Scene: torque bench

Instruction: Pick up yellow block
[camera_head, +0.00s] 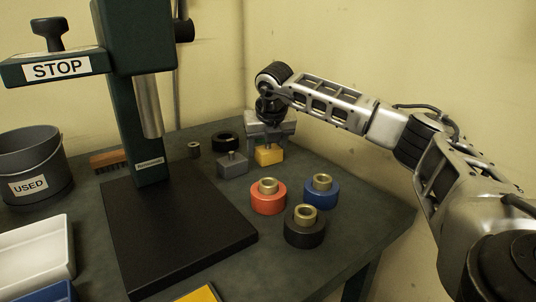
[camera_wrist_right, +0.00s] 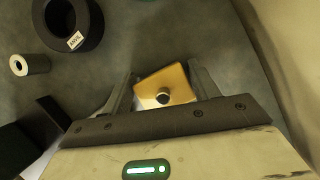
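The yellow block (camera_head: 268,155) stands on the dark bench beside a grey block, at the back middle of the head view. My right gripper (camera_head: 270,141) is directly over it, pointing down. In the right wrist view the yellow block (camera_wrist_right: 178,78) lies between the two fingers of the right gripper (camera_wrist_right: 163,82), turned at an angle to them. A small round dark-and-pale knob shows on its top. The fingers are apart, and I see no clear grip on the block. The gripper body hides part of the block in the head view. My left gripper is not in view.
A grey block (camera_head: 232,166) stands close left of the yellow one. A black ring (camera_head: 225,142) and small cylinder (camera_head: 194,150) are behind. Red (camera_head: 268,200), blue (camera_head: 321,194) and black (camera_head: 304,232) rings with brass inserts stand in front. A green press (camera_head: 150,110) rises left.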

